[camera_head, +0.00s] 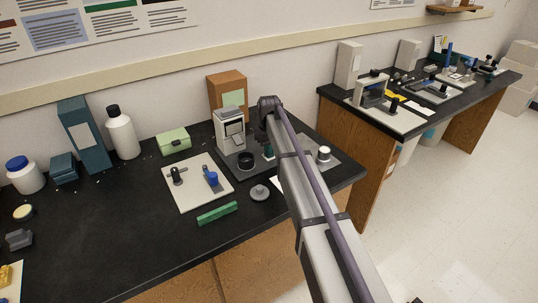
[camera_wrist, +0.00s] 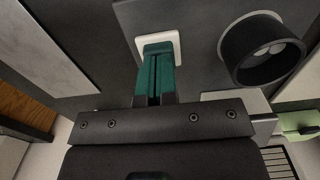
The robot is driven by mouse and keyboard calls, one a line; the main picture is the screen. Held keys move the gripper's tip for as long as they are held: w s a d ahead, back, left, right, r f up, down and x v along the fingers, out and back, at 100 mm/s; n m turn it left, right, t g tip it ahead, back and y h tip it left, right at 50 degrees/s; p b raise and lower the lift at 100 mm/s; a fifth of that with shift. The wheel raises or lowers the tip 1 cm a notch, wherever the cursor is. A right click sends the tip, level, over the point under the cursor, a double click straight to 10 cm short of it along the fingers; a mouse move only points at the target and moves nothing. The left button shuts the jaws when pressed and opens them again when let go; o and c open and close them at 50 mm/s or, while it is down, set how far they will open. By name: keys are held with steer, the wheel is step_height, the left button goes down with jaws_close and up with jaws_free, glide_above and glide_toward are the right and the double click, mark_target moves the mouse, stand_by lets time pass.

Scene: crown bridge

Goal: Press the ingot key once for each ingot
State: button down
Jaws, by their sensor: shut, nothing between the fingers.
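My gripper (camera_wrist: 157,62) is shut and empty, its two teal fingers side by side. In the wrist view the fingertips are over a white square key (camera_wrist: 172,38) on a dark grey plate. I cannot tell whether they touch it or whether it is the ingot key. In the head view the gripper (camera_head: 268,153) is right of a black cup (camera_head: 246,161), and the key is hidden. The cup, also in the wrist view (camera_wrist: 240,58), holds pale round pieces. A yellow block (camera_head: 5,274), possibly an ingot, lies at the lower left, cut off by the frame.
A white machine (camera_head: 230,128) stands behind the cup. A white-topped cylinder (camera_head: 323,153) is to the right. A pale board (camera_head: 190,199) with a blue knob (camera_head: 212,179), a green bar (camera_head: 217,213) and a grey disc (camera_head: 259,193) lie in front. Free bench top is further left.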

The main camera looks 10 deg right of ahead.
steer(key=shift+r+p, duration=3.6)
steer(key=shift+f, duration=0.1)
steer(key=s+m, duration=0.4)
steer(key=s, duration=3)
steer(key=shift+s+r, duration=0.25)
steer(key=shift+s, duration=0.05)
